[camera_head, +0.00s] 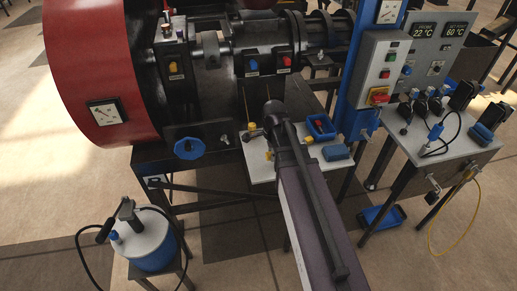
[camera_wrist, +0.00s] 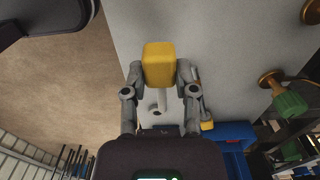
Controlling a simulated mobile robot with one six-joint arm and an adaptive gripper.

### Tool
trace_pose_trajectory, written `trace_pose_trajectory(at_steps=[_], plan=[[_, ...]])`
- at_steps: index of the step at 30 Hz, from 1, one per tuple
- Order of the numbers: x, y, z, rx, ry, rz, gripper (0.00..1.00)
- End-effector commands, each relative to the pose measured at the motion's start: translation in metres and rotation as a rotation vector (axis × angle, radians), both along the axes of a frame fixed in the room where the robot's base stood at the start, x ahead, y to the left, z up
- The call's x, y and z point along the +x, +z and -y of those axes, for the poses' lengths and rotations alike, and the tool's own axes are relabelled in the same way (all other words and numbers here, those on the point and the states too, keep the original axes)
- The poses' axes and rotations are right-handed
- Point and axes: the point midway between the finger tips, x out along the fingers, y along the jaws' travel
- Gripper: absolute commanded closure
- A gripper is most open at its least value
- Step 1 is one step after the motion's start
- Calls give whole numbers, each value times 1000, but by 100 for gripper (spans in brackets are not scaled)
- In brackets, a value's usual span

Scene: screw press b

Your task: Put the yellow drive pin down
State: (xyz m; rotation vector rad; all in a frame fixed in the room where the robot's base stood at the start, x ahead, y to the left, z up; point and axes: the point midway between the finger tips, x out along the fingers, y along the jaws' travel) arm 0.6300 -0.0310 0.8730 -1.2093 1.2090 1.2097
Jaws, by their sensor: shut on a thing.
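In the wrist view the yellow drive pin (camera_wrist: 160,65) shows its blocky yellow head between the two fingers of my gripper (camera_wrist: 160,76). The fingers are shut on the head from both sides. A thin grey shaft shows just under the head. The pin is over the white tabletop (camera_wrist: 225,50), near its left edge; I cannot tell whether it touches the top. In the head view my arm reaches to the small white table (camera_head: 262,174) in front of the press. There my gripper is mostly hidden by the arm, and I cannot tell the held pin from other small yellow parts.
A blue tray (camera_head: 320,127) and a blue block (camera_head: 335,152) lie on the right of the white table. Brass fittings and a green part (camera_wrist: 290,106) stand at the wrist view's right. The press with its red wheel (camera_head: 95,60) is behind and left.

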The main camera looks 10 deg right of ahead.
Motion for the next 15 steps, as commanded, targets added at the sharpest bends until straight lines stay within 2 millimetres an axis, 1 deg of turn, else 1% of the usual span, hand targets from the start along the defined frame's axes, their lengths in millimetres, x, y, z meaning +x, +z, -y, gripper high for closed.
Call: trace_pose_trajectory(at_steps=[1,6,10,15], plan=[[14,-2,-5,0,2,0,100],[43,-5,-17,0,1,0,100],[60,-6,-24,0,1,0,100],[70,-7,-29,0,0,0,100]])
